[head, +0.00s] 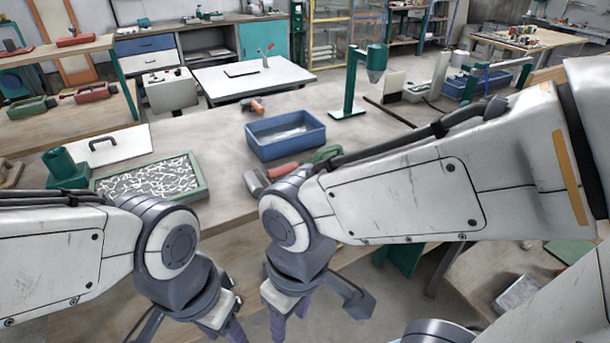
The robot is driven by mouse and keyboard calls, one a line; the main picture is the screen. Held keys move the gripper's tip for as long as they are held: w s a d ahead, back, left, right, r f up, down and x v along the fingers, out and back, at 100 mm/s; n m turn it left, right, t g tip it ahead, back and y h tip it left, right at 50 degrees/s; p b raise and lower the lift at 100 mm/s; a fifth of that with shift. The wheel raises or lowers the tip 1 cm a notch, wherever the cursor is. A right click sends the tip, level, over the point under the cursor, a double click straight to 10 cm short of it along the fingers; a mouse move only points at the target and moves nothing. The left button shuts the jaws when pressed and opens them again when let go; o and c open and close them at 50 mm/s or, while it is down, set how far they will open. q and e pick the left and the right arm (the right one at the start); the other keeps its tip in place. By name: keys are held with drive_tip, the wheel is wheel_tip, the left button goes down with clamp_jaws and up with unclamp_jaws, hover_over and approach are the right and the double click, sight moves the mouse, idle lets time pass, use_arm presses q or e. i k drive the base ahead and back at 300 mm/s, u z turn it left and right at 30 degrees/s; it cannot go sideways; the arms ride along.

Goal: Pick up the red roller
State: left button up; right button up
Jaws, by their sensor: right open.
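A red roller (283,171) with what looks like a grey cylinder at its left end lies on the workbench, just in front of the blue tray. My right forearm and wrist cover part of the area beside it. My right gripper (290,318) hangs in front of the bench, lower in the picture than the roller and apart from it. Its purple fingers are spread and nothing shows between them. My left gripper (235,331) is at the bottom edge, left of the right one. Its fingers are mostly cut off.
A blue tray (286,147) stands behind the roller, with a green object (326,153) beside the roller. A green-framed tray of white fibres (197,187) lies at left. An orange-handled tool (253,105) and a green stand (349,90) are farther back.

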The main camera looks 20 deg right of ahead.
sight(272, 174)
drive_tip(key=u, duration=1.3)
drive_tip(key=i, duration=0.4)
drive_tip(key=z, duration=0.85)
drive_tip(key=i, duration=0.7)
drive_tip(key=z, duration=0.65)
